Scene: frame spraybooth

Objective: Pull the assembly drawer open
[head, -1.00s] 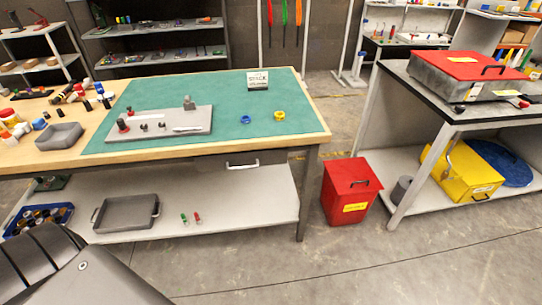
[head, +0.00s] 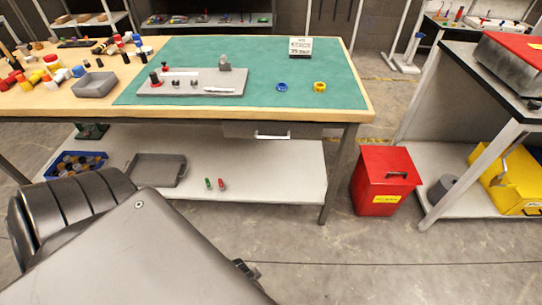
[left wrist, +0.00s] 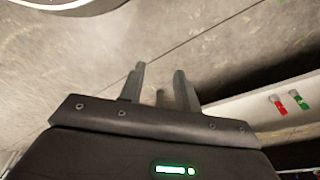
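The assembly drawer (head: 240,130) is a dark grey front under the right part of the workbench top, with a pale bar handle (head: 272,136). It looks shut. My left arm fills the lower left of the head view, and only a dark bit of what may be its gripper (head: 246,268) shows past the forearm, well below and in front of the drawer. In the left wrist view my left gripper (left wrist: 160,88) has its two fingers apart with nothing between them, over bare floor. The drawer is not in the left wrist view. My right gripper is in neither view.
The workbench (head: 350,113) has a lower shelf (head: 270,175) with a grey tray (head: 157,171), a blue bin (head: 75,165) and red and green small items. A red bin (head: 383,180) stands right of the bench leg. The floor before the bench is clear.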

